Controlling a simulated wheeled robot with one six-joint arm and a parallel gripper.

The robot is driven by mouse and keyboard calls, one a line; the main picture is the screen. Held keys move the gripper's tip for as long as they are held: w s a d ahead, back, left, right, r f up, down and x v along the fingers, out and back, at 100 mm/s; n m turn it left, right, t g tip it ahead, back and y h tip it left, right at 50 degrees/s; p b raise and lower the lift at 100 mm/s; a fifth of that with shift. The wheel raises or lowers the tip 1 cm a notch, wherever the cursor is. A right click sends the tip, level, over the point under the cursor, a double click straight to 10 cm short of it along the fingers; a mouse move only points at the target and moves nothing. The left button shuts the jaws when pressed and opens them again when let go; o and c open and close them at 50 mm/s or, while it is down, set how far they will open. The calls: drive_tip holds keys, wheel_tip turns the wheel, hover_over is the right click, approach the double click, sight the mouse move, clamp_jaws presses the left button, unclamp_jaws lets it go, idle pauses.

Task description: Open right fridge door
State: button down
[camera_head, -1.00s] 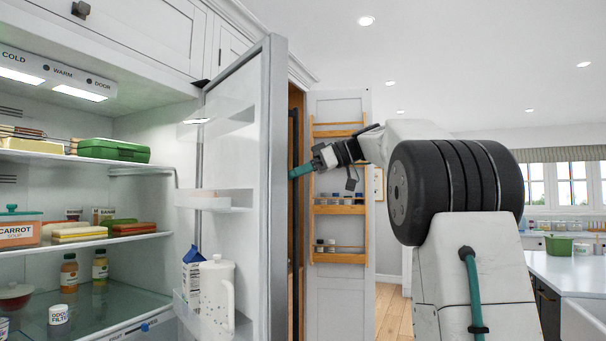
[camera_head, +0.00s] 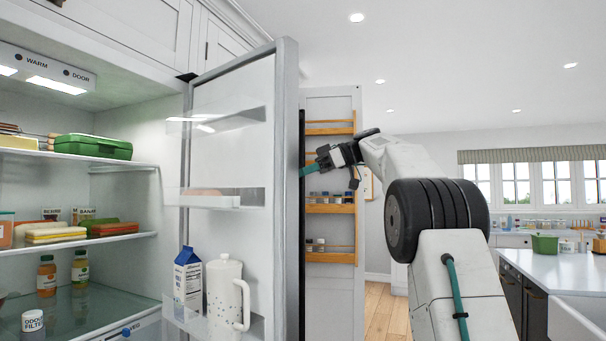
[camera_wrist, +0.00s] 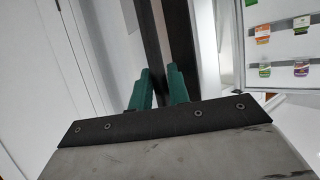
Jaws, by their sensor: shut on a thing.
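The right fridge door (camera_head: 286,200) stands wide open, seen from its inner side and edge. Its clear shelves hold a milk carton and a white jug. My gripper (camera_head: 308,171) is at the outer side of the door, where the door edge partly hides it. In the wrist view, the green fingers (camera_wrist: 158,88) are shut around a dark vertical bar (camera_wrist: 150,45), which looks like the door's handle.
The fridge interior (camera_head: 85,190) holds several foods on shelves. A tall panel with wooden spice racks (camera_head: 330,205) stands just behind the door. A counter with a sink (camera_head: 555,275) is at the right. Wood floor (camera_head: 385,312) shows between them.

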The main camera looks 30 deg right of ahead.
drive_tip(key=c, duration=1.4)
unclamp_jaws()
drive_tip(key=v, duration=0.8)
drive_tip(key=shift+f, duration=0.1)
